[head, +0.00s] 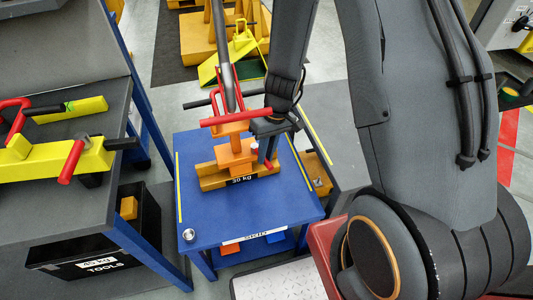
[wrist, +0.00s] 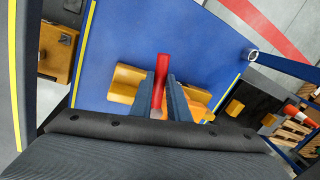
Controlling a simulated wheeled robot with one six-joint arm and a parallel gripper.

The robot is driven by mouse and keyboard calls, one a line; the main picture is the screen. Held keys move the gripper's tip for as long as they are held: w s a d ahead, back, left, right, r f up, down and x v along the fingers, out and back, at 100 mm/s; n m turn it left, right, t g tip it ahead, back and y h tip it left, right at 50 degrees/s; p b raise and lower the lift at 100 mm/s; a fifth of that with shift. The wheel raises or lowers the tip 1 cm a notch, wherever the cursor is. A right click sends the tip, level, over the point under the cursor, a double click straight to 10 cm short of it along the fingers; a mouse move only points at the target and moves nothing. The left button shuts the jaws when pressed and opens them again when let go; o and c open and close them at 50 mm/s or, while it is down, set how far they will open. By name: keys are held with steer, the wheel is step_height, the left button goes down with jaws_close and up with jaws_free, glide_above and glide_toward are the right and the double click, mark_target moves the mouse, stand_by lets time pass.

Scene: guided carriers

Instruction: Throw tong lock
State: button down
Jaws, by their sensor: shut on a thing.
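The orange tong (head: 237,150) stands on the blue skid table around a yellow-orange block (head: 210,180) labelled 30 kg. A red handle bar (head: 236,117) crosses its upper part, and a dark pole rises above it. My gripper (head: 268,153) is at the tong's right side, pointing down. In the wrist view my gripper (wrist: 165,95) has its two dark fingers closed on a red lever (wrist: 162,68), whose end sticks out beyond them. The block (wrist: 128,78) lies behind the fingers. The lever's base and the lock itself are hidden.
The blue skid table (head: 195,212) has a small metal knob (head: 188,235) at its front left corner. A grey bench (head: 100,190) with a yellow, red-handled fixture (head: 60,158) stands left. A black tools box (head: 75,262) sits beneath. The table's front is clear.

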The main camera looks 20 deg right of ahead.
steer(key=c, duration=1.7)
jaws_free()
